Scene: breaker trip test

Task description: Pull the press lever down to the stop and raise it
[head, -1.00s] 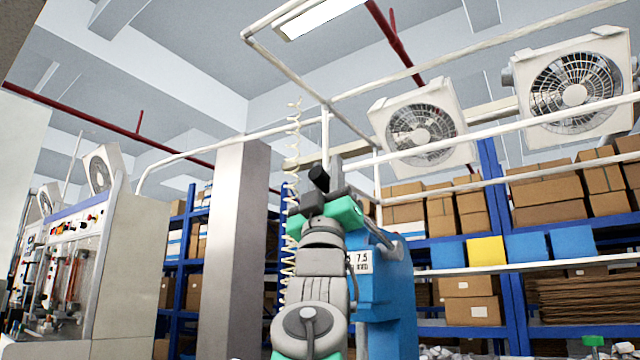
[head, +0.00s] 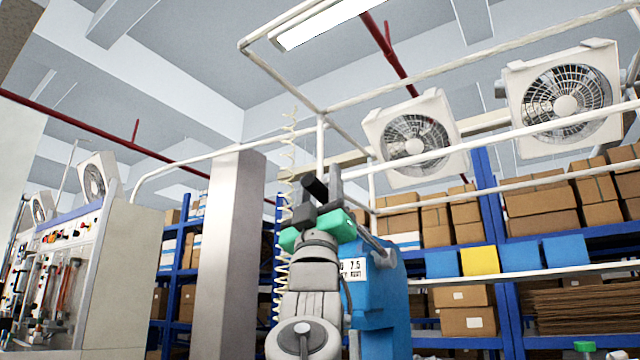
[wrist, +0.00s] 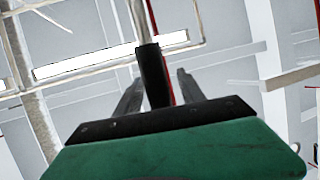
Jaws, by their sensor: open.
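The blue press (head: 378,300) stands behind my arm, right of centre in the head view, with a white label on its side. Its grey lever rod (head: 369,239) runs up and left from a hub to a black cylindrical handle (head: 315,188). My gripper (head: 321,197) is raised at this handle. In the wrist view the black handle (wrist: 152,76) stands between the two grey fingers of my gripper (wrist: 158,84), with a visible gap on the right side. The fingers are open. Whether either finger touches the handle I cannot tell.
White frame bars (head: 345,100) cross above the press. A coiled cream hose (head: 284,215) hangs just left of my gripper. A grey pillar (head: 228,255) and a test bench (head: 85,270) are on the left. Blue shelves with boxes (head: 467,308) stand behind.

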